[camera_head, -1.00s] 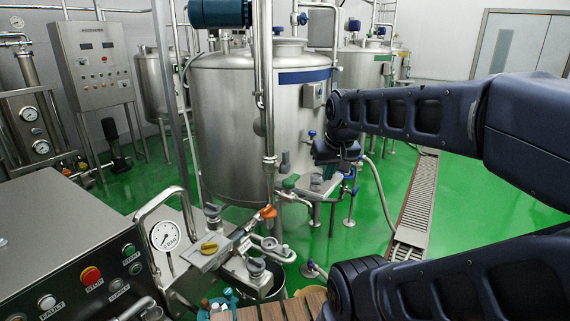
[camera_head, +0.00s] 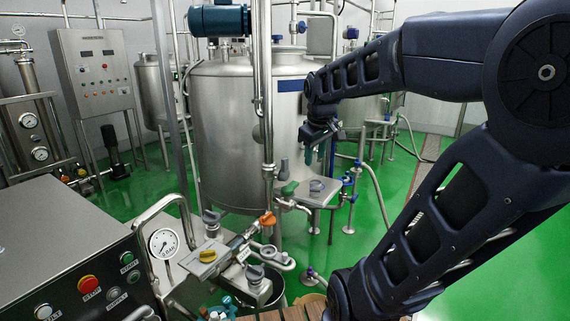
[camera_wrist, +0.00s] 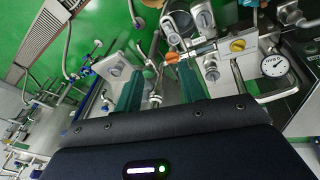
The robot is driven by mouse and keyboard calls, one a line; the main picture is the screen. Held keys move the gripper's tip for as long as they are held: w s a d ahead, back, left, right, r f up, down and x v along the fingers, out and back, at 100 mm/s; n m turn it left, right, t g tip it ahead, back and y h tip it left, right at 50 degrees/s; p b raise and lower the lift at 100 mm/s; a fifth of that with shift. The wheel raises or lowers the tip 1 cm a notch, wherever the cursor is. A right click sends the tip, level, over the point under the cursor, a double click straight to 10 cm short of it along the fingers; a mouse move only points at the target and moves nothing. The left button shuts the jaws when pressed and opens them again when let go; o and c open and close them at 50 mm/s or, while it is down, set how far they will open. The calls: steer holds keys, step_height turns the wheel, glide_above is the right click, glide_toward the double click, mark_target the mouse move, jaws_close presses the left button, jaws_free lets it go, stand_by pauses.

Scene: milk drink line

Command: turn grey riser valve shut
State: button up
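Several grey valve handles show, and I cannot tell for sure which is the riser valve. One grey handle (camera_head: 284,168) stands upright beside the vertical pipe, above a green handle (camera_head: 289,188). Another grey handle (camera_head: 316,186) sits on a small steel plate in front of the tank. More grey handles (camera_head: 211,217) are near the gauge, with one (camera_wrist: 205,19) in the wrist view. My gripper (camera_head: 319,153) hangs in front of the tank, above and right of the upright handle and apart from it. In the wrist view my gripper (camera_wrist: 161,72) has green fingers spread with nothing gripped.
The steel tank (camera_head: 240,130) stands behind the pipes. An orange handle (camera_head: 267,219) and a yellow handle (camera_head: 207,255) sit on lower pipework. A pressure gauge (camera_head: 163,243) and control box (camera_head: 60,250) are at left. Green floor (camera_head: 400,195) is open at right.

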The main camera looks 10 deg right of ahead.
steer(key=w+r+n+g, duration=0.1)
steer(key=w+n, duration=0.4)
steer(key=w, duration=0.5)
steer(key=n+g, duration=0.3)
steer(key=n, duration=1.3)
glide_toward(285, 158)
steer(key=shift+s+d+f+y, duration=0.2)
steer(key=shift+s+y, duration=0.1)
steer(key=shift+s, duration=0.15)
steer(key=shift+w+f, duration=0.3)
steer(key=shift+w, duration=0.05)
steer(key=shift+f, duration=0.2)
step_height(285, 158, down, 10)
steer(key=shift+f, duration=0.15)
jaws_close()
